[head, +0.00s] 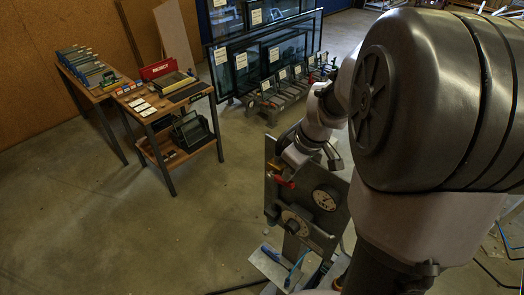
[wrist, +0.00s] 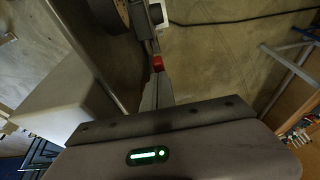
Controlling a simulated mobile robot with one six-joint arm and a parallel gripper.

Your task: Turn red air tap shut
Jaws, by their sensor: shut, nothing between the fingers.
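The red air tap (head: 281,181) is on the upper left of an upright grey metal panel (head: 334,232) in the head view. Its lever looks roughly sideways, but the exact angle is too small to tell. In the wrist view a red end (wrist: 157,63), likely the tap's, shows just beyond my gripper (wrist: 156,112). My gripper is shut and empty, close to the tap. Whether it touches the tap cannot be told. My arm and wrist hide part of the panel's top in the head view.
The panel carries a round gauge (head: 326,198) and a dial (head: 294,222). A workbench (head: 172,105) with a red sign and glass-frame racks (head: 262,55) stand behind. The floor at left is clear.

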